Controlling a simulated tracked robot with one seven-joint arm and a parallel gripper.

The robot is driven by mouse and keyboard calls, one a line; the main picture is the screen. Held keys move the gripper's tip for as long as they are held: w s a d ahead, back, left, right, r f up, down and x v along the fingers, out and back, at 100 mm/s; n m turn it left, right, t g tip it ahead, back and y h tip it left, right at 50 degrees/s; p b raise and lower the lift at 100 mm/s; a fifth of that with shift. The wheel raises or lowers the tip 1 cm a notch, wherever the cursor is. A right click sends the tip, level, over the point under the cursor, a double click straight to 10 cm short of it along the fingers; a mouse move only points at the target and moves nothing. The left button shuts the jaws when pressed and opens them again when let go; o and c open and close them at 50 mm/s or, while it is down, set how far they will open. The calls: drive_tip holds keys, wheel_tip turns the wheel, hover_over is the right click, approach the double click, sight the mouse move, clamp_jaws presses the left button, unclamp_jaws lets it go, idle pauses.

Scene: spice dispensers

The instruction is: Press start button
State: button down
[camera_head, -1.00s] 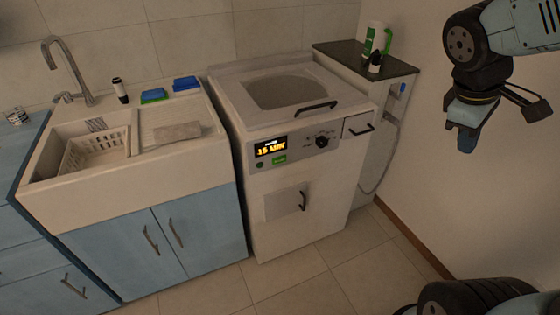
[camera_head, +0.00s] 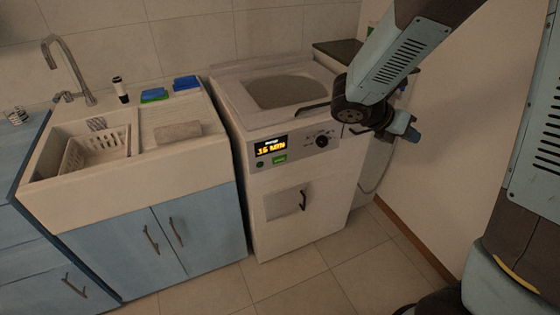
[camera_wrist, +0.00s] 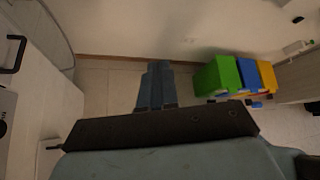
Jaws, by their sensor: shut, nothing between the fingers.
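The washing machine (camera_head: 290,215) stands right of the sink, with a lit orange display (camera_head: 270,147) on its front panel. A green rectangle (camera_head: 279,160), which may be the start button, sits under the display; a small round button (camera_head: 259,164) is to its left. Its lettering is too small to read. A dark knob (camera_head: 321,141) is on the right of the panel. My gripper (camera_head: 413,134) is right of the machine in the head view, apart from the buttons. In the wrist view its fingers (camera_wrist: 157,72) are shut and empty above the floor. The arm hides the machine's upper right corner.
The sink cabinet (camera_head: 150,235) adjoins the machine's left side. A dark-topped counter (camera_head: 340,47) is behind my arm. The wrist view shows green (camera_wrist: 215,75), blue (camera_wrist: 250,70) and yellow (camera_wrist: 267,75) bins. Floor in front of the machine is clear.

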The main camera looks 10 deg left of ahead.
sight(280, 159)
drive_tip(key=w+a+f+n+t+y, duration=0.2)
drive_tip(key=a+f+n+t+y, duration=0.6)
drive_tip(key=a+f+n, duration=1.7)
drive_tip(key=a+n+t, duration=0.2)
drive_tip(key=a+n, duration=0.1)
drive_tip(key=n, duration=0.2)
drive_tip(key=shift+f+n+t+y, duration=0.3)
drive_tip(key=shift+f+t, duration=0.1)
drive_tip(key=shift+w, duration=0.25)
drive_tip(key=w+a, duration=0.5)
drive_tip(key=w, duration=0.2)
drive_tip(key=shift+w+a, duration=0.1)
drive_tip(key=shift+a, duration=0.15)
idle(0.6)
drive_tip(key=shift+w+a, duration=0.1)
drive_tip(key=shift+w, duration=0.05)
